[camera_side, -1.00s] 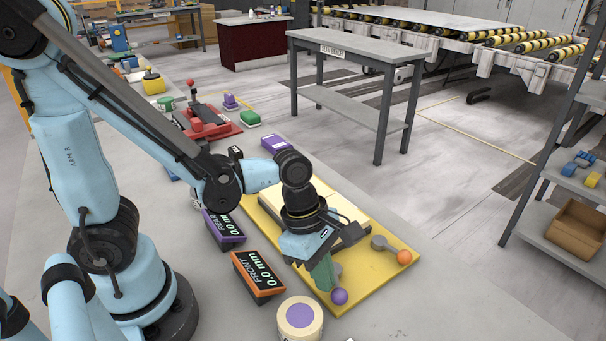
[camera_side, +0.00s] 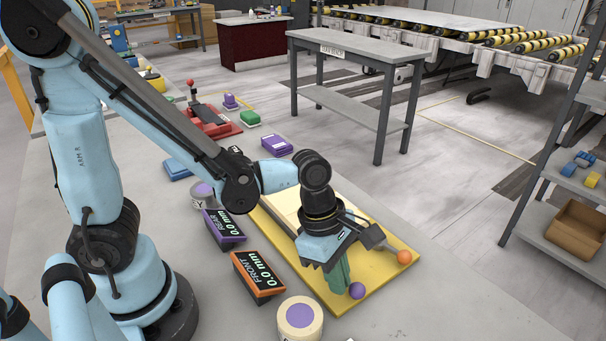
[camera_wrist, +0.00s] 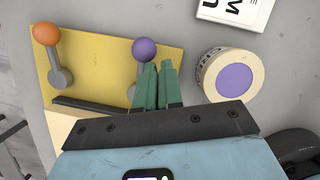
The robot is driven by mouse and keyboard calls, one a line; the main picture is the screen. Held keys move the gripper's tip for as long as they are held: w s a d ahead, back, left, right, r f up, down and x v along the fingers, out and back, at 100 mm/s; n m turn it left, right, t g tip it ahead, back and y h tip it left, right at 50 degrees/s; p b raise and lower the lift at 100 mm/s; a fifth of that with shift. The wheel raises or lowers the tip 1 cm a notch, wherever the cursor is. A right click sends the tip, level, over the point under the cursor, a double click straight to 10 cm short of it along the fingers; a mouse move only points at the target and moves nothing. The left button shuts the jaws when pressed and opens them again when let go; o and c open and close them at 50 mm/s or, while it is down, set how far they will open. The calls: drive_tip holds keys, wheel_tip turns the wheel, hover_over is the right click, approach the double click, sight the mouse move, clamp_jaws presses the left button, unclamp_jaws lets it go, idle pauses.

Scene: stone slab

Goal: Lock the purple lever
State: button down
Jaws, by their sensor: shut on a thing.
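The purple lever has a purple ball end (camera_side: 357,290) and stands at the near edge of the yellow plate (camera_side: 385,275). In the wrist view its ball (camera_wrist: 144,50) shows just beyond the green fingertips, with its grey arm running down to a pivot partly hidden by the fingers. My gripper (camera_side: 340,280) is low over the plate, its green fingers (camera_wrist: 158,70) close together and shut on the purple lever; the exact contact is hard to see. The orange lever (camera_side: 404,257) is at the plate's right corner, apart from my gripper; it also shows in the wrist view (camera_wrist: 46,33).
A cream slab (camera_side: 283,207) lies on the plate, partly behind my gripper. A purple-topped round roll (camera_side: 300,318) stands close by in front. Orange FRONT (camera_side: 258,275) and purple REAR (camera_side: 224,228) readouts show 0.0 mm to the left. The stone surface right of the plate is clear.

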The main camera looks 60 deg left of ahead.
drive_tip(key=shift+s+d, duration=0.1)
drive_tip(key=shift+d, duration=0.15)
drive_tip(key=s+a, duration=0.2)
drive_tip(key=shift+s+a+r, duration=0.25)
drive_tip(key=shift+a+r, duration=0.05)
drive_tip(key=shift+r, duration=0.05)
drive_tip(key=shift+s+a+r, duration=0.25)
drive_tip(key=s+v, duration=0.1)
drive_tip(key=v, duration=0.8)
drive_tip(key=shift+d+r, duration=0.3)
